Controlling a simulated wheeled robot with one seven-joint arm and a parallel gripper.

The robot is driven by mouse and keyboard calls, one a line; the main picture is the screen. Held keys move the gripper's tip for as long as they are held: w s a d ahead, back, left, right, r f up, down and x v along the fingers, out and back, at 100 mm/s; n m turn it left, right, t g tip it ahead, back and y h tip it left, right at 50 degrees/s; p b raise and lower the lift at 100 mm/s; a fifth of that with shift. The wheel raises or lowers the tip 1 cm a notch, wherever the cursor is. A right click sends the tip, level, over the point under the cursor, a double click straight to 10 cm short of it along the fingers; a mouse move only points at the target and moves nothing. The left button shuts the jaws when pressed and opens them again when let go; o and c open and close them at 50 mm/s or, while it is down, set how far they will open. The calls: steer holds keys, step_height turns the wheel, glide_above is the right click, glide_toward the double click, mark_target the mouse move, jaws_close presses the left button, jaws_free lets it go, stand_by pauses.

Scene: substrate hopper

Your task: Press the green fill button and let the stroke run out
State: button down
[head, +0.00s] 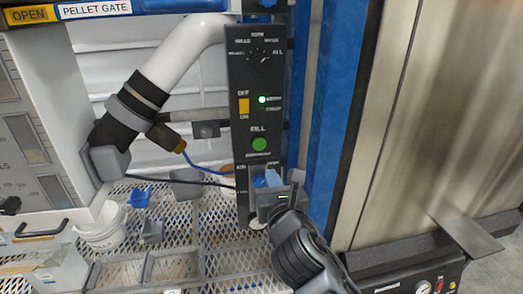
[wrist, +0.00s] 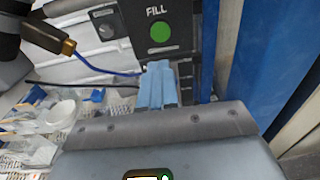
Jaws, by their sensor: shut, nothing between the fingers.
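The green fill button (head: 259,145) sits on the black control panel (head: 240,80), under the word FILL. It also shows in the wrist view (wrist: 160,32), above my fingertips. My gripper (head: 268,179) is in front of the lower part of the panel, a little below the button. Its light-blue fingers (wrist: 158,84) are closed together, with nothing seen between them. The button shows uncovered in both views, and the fingertips appear apart from it. The gripper hides part of the lower panel section.
Above the button are an orange OFF/ON switch (head: 243,106), a lit green lamp (head: 262,99) and a rotary knob (head: 260,55). A blue post (head: 338,120) stands right of the panel. A blue cable (head: 210,170) runs at the left. A white cup (head: 102,232) stands on mesh below.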

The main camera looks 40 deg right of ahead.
mark_target(259, 145)
steer(key=p+x, duration=0.1)
steer(key=x, duration=1.3)
steer(key=shift+p, duration=0.4)
steer(key=shift+a, duration=0.1)
